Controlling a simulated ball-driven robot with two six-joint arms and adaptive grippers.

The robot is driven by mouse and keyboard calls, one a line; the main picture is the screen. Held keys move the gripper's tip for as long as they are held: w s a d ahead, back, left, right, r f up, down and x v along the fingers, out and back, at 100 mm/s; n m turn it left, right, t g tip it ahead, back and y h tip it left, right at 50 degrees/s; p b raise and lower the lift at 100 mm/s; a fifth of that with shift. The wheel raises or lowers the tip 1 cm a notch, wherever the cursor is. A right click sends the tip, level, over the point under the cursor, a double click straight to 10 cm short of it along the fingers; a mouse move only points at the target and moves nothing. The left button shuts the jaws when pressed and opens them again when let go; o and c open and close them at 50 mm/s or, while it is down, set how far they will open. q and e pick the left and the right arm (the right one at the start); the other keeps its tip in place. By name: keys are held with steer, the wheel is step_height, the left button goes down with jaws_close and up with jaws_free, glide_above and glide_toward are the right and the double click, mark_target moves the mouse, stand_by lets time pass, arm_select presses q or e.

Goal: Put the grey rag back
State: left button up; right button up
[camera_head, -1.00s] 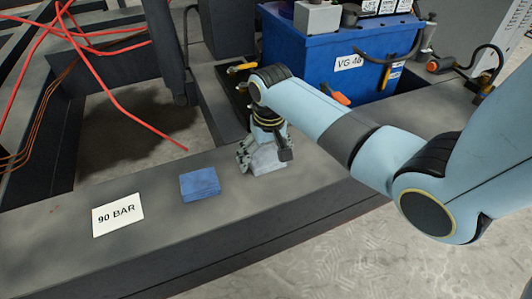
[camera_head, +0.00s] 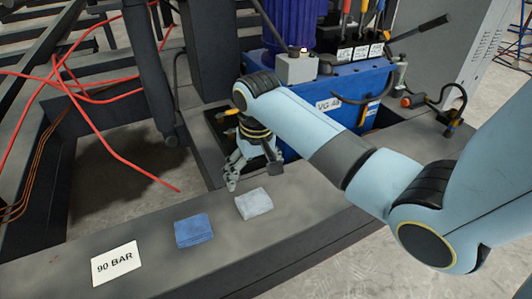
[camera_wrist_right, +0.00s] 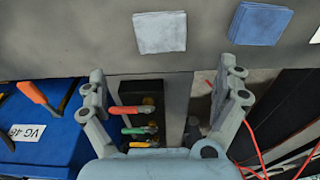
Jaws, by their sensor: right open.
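The grey rag (camera_head: 254,204) lies folded flat on the dark beam, just right of a folded blue rag (camera_head: 194,230). In the right wrist view the grey rag (camera_wrist_right: 160,32) is beyond the fingertips, with the blue rag (camera_wrist_right: 260,24) to its right. My right gripper (camera_head: 253,172) is open and empty, behind the grey rag and apart from it. In the right wrist view its two fingers (camera_wrist_right: 166,84) are spread wide with nothing between them. My left gripper is in neither view.
A white "90 BAR" card (camera_head: 115,262) lies on the beam left of the rags. A blue "VG 46" unit (camera_head: 342,92) stands behind my right arm. Valve levers (camera_wrist_right: 139,130) show below the right gripper. Red hoses (camera_head: 110,150) hang at the left over an opening.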

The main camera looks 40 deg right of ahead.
steer(key=s+f+n, duration=0.1)
steer(key=s+f, duration=0.1)
steer(key=s, duration=0.8)
steer(key=s+a+f+n, duration=0.1)
steer(key=s+f, duration=0.2)
steer(key=s, duration=0.7)
steer(key=s+f+n, duration=0.1)
steer(key=s+f, duration=0.2)
steer(key=s, duration=0.7)
steer(key=shift+s+a+n+g+h, duration=0.25)
steer(key=shift+n+g+h, duration=0.05)
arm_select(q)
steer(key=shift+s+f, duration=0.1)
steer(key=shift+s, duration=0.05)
arm_select(e)
steer(key=shift+f, duration=0.1)
